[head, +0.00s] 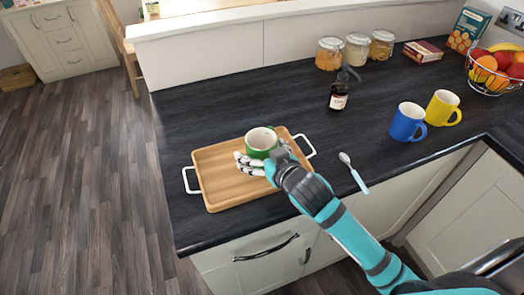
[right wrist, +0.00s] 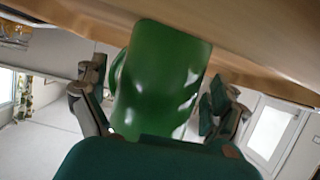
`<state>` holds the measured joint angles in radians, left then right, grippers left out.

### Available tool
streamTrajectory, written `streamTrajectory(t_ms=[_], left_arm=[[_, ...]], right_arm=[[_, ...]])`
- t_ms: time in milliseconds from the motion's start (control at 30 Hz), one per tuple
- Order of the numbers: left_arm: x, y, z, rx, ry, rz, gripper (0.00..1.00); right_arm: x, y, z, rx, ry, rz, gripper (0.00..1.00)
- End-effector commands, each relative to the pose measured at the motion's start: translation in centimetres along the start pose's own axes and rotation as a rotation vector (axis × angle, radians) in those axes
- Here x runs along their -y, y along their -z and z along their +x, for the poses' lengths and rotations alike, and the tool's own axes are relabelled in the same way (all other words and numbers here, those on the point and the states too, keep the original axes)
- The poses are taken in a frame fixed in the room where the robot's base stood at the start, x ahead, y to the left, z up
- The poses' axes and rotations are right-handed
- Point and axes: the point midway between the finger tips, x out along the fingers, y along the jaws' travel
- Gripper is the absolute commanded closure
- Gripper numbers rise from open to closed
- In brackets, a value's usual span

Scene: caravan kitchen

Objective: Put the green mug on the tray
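The green mug (head: 258,140), pale inside, stands upright on the wooden tray (head: 225,195), towards its back right part. The tray has a white handle at each end and lies near the counter's front left corner. My right gripper (head: 265,160) reaches in from the front right, with its fingers on either side of the mug. In the right wrist view the mug (right wrist: 165,75) fills the middle, its base against the tray (right wrist: 260,45). The fingers there look spread, with gaps beside the mug, so the gripper seems open. My left gripper is not in view.
A spoon (head: 353,172) lies right of the tray. A blue mug (head: 407,121) and yellow mug (head: 441,108) stand at right. Jars (head: 356,49) and a fruit basket (head: 497,72) are further back. The counter between is clear.

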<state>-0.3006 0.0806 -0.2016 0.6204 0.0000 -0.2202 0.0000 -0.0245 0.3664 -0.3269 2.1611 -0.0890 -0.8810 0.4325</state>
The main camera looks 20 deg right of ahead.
Motion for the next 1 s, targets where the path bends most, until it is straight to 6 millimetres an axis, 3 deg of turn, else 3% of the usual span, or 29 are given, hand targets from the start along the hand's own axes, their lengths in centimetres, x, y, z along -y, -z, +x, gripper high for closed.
streamTrajectory(t_ms=[367, 467, 800, 867, 1000], left_arm=[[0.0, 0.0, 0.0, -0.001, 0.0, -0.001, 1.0], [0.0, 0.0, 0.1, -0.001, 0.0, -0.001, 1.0], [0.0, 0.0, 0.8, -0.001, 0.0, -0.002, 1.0], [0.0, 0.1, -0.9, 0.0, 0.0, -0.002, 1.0], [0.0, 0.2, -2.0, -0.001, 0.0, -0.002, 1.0]], right_arm=[[0.0, 0.2, -0.5, 0.001, 0.0, 0.0, 0.0], [0.0, 0.1, -1.9, 0.0, 0.001, 0.0, 0.0], [0.0, 0.1, -9.5, 0.001, 0.001, 0.0, 0.0], [0.0, 0.6, -10.4, 0.007, 0.0, 0.002, 0.0], [0.0, 0.5, -11.6, 0.004, 0.0, 0.001, 0.0]])
